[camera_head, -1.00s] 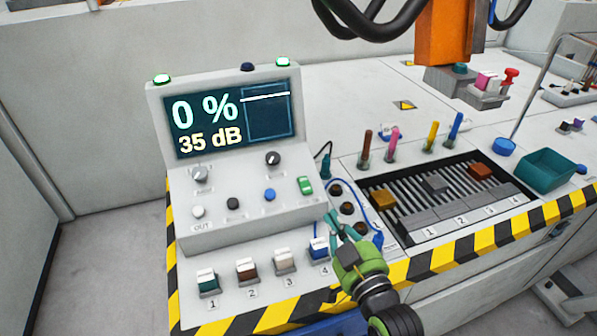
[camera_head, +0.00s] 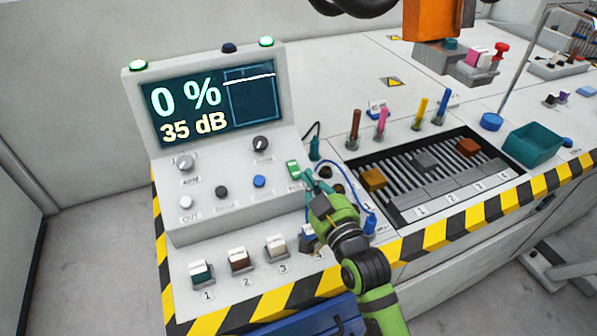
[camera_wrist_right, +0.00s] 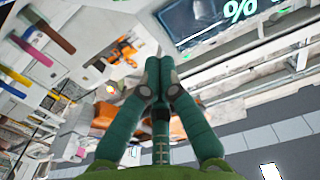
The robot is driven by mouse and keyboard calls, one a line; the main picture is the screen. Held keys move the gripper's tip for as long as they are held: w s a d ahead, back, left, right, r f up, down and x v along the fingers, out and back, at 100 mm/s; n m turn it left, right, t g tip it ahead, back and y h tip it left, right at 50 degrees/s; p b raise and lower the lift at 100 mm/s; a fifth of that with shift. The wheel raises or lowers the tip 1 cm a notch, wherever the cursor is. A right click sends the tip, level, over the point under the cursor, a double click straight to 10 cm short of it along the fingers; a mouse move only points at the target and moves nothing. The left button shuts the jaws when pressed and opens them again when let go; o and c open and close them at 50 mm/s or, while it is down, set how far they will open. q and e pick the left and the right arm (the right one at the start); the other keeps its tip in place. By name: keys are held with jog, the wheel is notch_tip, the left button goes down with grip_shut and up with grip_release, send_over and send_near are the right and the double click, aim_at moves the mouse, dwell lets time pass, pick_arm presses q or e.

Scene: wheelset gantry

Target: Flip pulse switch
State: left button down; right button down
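A small green rocker switch (camera_head: 293,169) sits at the right end of the lower control row on the grey console (camera_head: 183,238); its label is too small to read, so I cannot tell if it is the pulse switch. My right gripper (camera_head: 317,183) is just right of and slightly below it in the head view, apart from it as far as I can see. In the right wrist view the teal fingers (camera_wrist_right: 158,75) meet at their tips with nothing between them. The console screen (camera_head: 212,103) reads 0 % and 35 dB. My left gripper is out of view.
Knobs and buttons, including a blue button (camera_head: 259,181), sit left of the green switch. Rocker switches numbered from 1 stand in front, such as the white one (camera_head: 277,247); the rightmost is partly hidden by my gripper. A blue cable (camera_head: 350,187) loops close by on the right.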

aim_at(294, 170)
jog(key=w+f, duration=0.1)
jog(key=w, duration=0.1)
jog(key=w+a, duration=0.1)
jog(key=w+a+f, duration=0.1)
jog(key=w, duration=0.1)
jog(key=shift+w+a+f, duration=0.15)
jog(key=shift+w+f, duration=0.15)
jog(key=shift+w, duration=0.05)
jog(key=shift+w+f, duration=0.15)
jog(key=shift+f, duration=0.5)
